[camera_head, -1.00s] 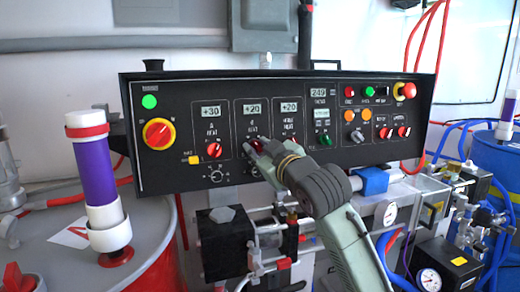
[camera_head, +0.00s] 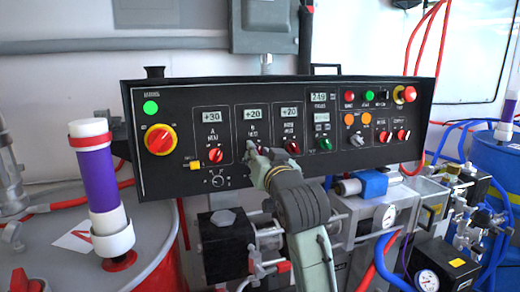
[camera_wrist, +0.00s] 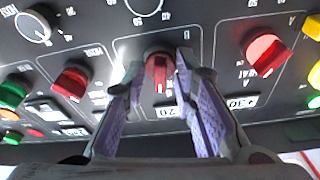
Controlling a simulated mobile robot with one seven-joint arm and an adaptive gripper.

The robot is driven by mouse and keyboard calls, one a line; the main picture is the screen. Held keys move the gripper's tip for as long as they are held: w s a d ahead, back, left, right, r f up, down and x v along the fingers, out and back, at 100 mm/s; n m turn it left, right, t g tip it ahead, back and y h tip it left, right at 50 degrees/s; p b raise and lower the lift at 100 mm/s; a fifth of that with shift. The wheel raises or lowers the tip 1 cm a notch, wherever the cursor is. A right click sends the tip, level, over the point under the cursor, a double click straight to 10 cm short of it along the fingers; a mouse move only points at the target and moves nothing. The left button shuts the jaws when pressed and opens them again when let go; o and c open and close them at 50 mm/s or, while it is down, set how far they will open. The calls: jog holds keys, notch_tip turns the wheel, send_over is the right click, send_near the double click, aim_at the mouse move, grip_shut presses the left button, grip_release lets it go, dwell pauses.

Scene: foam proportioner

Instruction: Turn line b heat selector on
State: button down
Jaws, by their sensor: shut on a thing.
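The line B heat selector is a red knob (camera_wrist: 160,72) under the "+20" display, in the middle of the wrist view. Its raised grip runs roughly up and down there. My gripper (camera_wrist: 159,82) has one finger on each side of this knob and is shut on it. In the head view my gripper (camera_head: 255,153) reaches up to the B heat column of the black control panel (camera_head: 160,95) and mostly hides the selector. The exact contact of the fingertips is hard to see.
The red A heat knob (camera_head: 215,155) is on the left and the red hose heat knob (camera_head: 292,147) close on the right. A red and yellow main switch (camera_head: 159,139) sits further left. Valves and gauges (camera_head: 385,216) stand below the panel.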

jog(key=m+h+p, duration=0.1)
jog(key=m+p, duration=0.1)
jog(key=m, duration=0.2)
jog(key=shift+m, duration=0.4)
jog(key=c, duration=1.7)
grip_release()
jog(key=v, duration=1.2)
jog(key=shift+s+a+f, duration=0.1)
jog(key=shift+s+a, duration=0.05)
